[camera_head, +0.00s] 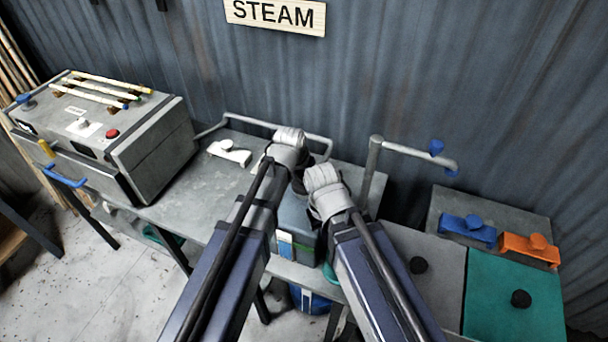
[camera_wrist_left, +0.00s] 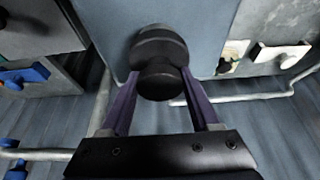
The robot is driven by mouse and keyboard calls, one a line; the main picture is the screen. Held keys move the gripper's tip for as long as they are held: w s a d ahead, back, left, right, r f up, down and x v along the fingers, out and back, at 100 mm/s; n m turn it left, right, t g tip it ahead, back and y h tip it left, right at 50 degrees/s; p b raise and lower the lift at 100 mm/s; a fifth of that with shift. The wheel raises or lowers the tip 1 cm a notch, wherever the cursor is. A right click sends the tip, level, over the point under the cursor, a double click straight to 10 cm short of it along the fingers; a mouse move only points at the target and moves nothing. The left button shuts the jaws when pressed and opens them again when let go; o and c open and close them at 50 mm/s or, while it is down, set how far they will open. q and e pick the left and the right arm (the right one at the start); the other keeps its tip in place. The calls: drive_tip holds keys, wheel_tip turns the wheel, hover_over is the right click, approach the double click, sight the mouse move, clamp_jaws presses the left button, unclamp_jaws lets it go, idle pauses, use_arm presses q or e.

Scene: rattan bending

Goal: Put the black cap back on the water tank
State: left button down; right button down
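The water tank (camera_head: 297,222) is a blue-grey box on the bench, partly hidden behind my two forearms in the head view. In the left wrist view the tank (camera_wrist_left: 205,25) fills the top middle, with a round black neck (camera_wrist_left: 160,42) on its face. My left gripper (camera_wrist_left: 160,82) has its purple fingers on both sides of the black cap (camera_wrist_left: 160,80). The cap overlaps the neck in this view; I cannot tell whether they touch. My right gripper (camera_head: 318,180) is by the tank top, its fingers hidden by its own wrist.
A grey steam box (camera_head: 150,145) with a red button stands at left on the bench (camera_head: 190,205). A pipe with blue handles (camera_head: 410,150) rises right of the tank. Grey and teal panels (camera_head: 515,300) with black knobs and blue and orange valve blocks are at right.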

use_arm(q)
drive_tip(key=shift+c, duration=0.2)
unclamp_jaws()
drive_tip(key=shift+o, duration=0.2)
drive_tip(key=shift+r+p, duration=3.55)
drive_tip(key=shift+c, duration=0.4)
clamp_jaws()
